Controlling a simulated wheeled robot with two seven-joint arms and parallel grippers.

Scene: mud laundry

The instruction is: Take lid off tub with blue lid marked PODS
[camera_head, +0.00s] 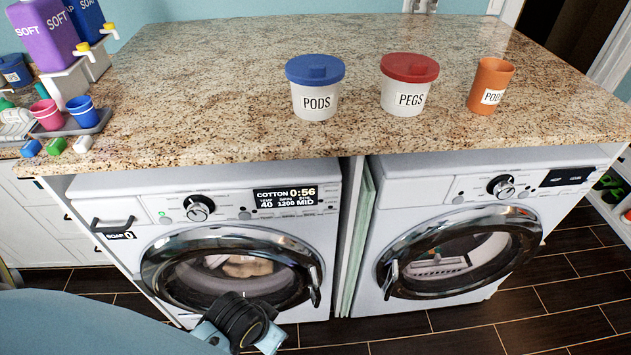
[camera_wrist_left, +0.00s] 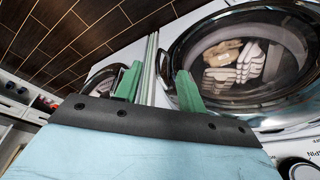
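The white tub marked PODS (camera_head: 315,102) stands upright on the granite counter, with its blue lid (camera_head: 315,69) seated on top. My left arm comes in from the lower left in the head view, low in front of the left washing machine and well below the tub. In the left wrist view my left gripper (camera_wrist_left: 157,86) shows two green fingers spread apart with nothing between them. The tub does not show in that view. My right gripper is in neither view.
A white PEGS tub (camera_head: 405,100) with a red lid (camera_head: 410,67) stands right of the PODS tub. An orange cup (camera_head: 490,86) is farther right. SOFT dispensers (camera_head: 45,35) and small cups crowd the left. The counter (camera_head: 210,80) left of the tub is clear.

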